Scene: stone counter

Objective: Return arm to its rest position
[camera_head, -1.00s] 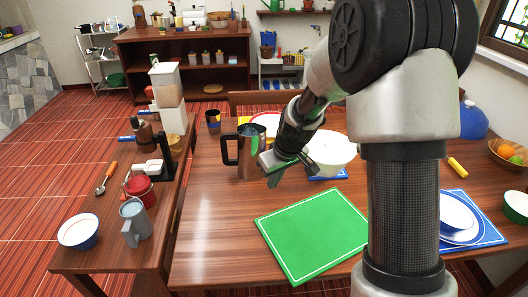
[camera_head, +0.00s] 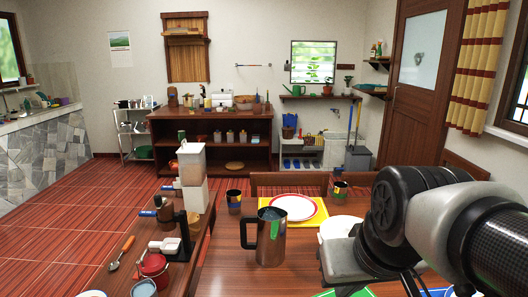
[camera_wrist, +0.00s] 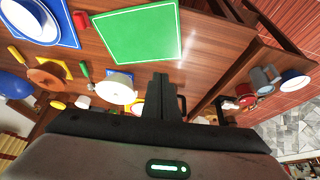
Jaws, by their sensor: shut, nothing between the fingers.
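My arm folds in at the lower right of the head view, its dark joint and grey links over the right part of the table. My gripper (camera_wrist: 160,82) shows in the wrist view as two dark fingers close together, shut and empty. It points over the wooden table (camera_wrist: 212,50), touching nothing that I can see. In the head view the fingertips cannot be made out clearly.
A metal pitcher (camera_head: 270,240) stands left of my arm. Behind it are a red-rimmed plate (camera_head: 294,207) and cups. A side counter (camera_head: 208,240) holds coffee gear.

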